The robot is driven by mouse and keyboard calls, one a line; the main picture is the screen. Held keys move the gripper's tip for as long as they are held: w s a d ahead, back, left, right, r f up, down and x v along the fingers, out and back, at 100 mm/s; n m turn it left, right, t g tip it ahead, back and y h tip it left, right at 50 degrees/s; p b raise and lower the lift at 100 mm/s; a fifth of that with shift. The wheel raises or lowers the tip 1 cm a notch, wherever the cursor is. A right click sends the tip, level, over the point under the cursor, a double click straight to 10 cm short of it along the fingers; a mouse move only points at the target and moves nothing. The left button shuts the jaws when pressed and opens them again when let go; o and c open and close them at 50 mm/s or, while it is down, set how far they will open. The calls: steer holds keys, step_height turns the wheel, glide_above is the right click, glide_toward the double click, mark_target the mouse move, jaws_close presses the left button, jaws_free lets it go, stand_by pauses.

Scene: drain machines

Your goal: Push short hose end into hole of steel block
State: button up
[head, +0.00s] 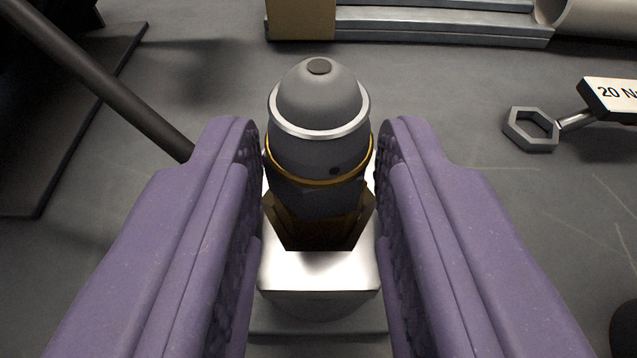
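My gripper's two purple fingers (318,135) reach forward on either side of a grey, dome-topped fitting (318,100). The fitting has a dark round spot on top, a pale ring below the dome, a thin gold ring and a small dark hole in its side. A dark brass hex part (320,235) sits below it, on a shiny steel block (320,272). The finger pads lie very close to the fitting's sides; I cannot tell whether they touch. I cannot identify the short hose end for certain. No open hole shows in the steel block.
A dark rod or hose (100,90) slants down from the upper left behind the left finger. A hex ring wrench (532,130) with a "20 N" label lies right. A metal rail (430,22) and a pale pipe (600,15) lie behind.

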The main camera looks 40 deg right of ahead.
steer(key=o, duration=0.4)
steer(key=shift+c, duration=0.2)
steer(key=p+v, duration=0.2)
steer(key=v, duration=0.5)
steer(key=shift+s+a+p, duration=0.25)
steer(key=shift+s+p, duration=0.05)
steer(key=shift+p, duration=0.1)
steer(key=shift+r, duration=0.15)
